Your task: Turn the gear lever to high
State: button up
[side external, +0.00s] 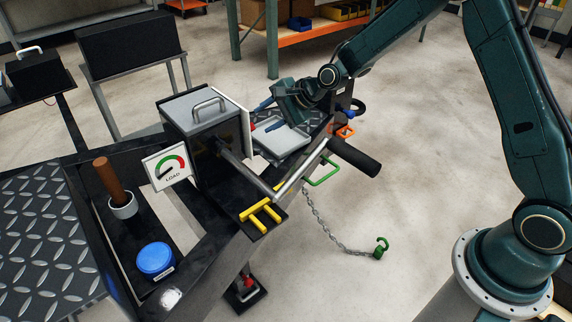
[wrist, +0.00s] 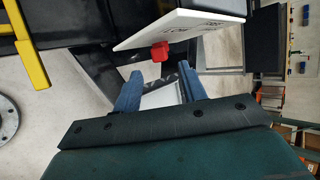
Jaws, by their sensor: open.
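A small red knob (wrist: 160,51), which looks like the tip of the gear lever, sticks out beside a white plate (wrist: 185,28) with partly readable lettering in the wrist view. In the side view the knob (side external: 253,127) is a speck of red at the right edge of the grey-topped gear box (side external: 203,112). The lever's shaft and its setting cannot be made out. My gripper (wrist: 160,70) is open and empty, its blue fingers apart and facing the knob. In the side view my gripper (side external: 262,118) is just right of the box.
A crank with a black grip (side external: 354,157) juts out in front of the box, near a yellow bracket (side external: 262,213). A load gauge (side external: 168,167) is at the box's left. A chain with a green hook (side external: 380,248) lies on the floor.

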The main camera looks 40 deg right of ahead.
jog(key=shift+x, duration=3.85)
grip_shut()
